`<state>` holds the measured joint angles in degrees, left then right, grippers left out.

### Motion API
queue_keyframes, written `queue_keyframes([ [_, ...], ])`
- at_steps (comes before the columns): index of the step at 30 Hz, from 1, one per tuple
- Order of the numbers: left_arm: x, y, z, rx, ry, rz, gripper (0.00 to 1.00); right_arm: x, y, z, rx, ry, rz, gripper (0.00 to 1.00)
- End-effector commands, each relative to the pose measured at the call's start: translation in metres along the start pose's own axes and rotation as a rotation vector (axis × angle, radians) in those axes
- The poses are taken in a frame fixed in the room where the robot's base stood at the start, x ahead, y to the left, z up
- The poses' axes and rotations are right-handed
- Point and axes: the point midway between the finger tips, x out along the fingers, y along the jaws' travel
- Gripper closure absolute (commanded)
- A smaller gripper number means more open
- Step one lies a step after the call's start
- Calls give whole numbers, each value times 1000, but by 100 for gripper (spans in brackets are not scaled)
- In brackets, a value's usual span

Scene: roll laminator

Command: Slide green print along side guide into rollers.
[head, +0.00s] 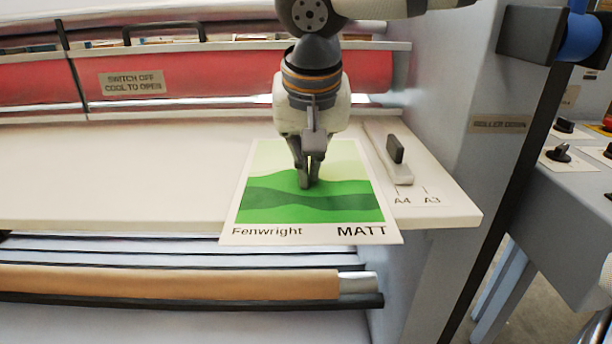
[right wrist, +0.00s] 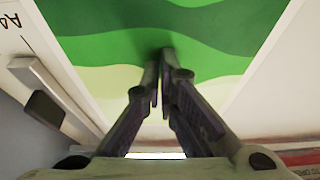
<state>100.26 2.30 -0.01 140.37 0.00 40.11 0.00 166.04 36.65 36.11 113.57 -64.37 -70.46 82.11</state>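The green print (head: 335,212) lies on the cream feed table (head: 120,170), with its near edge, marked Fenwright and MATT, overhanging the table front. My right gripper (head: 309,185) points down onto the middle of the print; its fingertips are together and appear to touch the sheet. In the right wrist view the fingers (right wrist: 157,72) also meet at the print (right wrist: 215,30), with nothing seen between them. The side guide (head: 388,155) with a dark knob stands close to the print's right edge. The red rollers (head: 220,80) lie behind the table. My left gripper is not seen.
The grey side housing (head: 440,110) rises right of the table. A control panel (head: 575,155) with knobs is at the far right. A brown roll (head: 170,282) lies below the table front. The table's left part is clear.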

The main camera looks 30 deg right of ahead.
Motion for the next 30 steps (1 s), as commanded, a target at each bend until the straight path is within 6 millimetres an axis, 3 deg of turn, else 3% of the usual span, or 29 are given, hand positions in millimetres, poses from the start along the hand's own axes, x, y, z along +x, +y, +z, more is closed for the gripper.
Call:
queue_keyframes([
  [8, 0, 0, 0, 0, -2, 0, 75, 2, 23, 1, -1, -7, 5, 100],
  [23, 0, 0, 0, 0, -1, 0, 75, 1, 25, 1, -1, -7, 6, 100],
  [30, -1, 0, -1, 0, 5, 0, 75, 7, 27, -18, 2, -4, 6, 100],
])
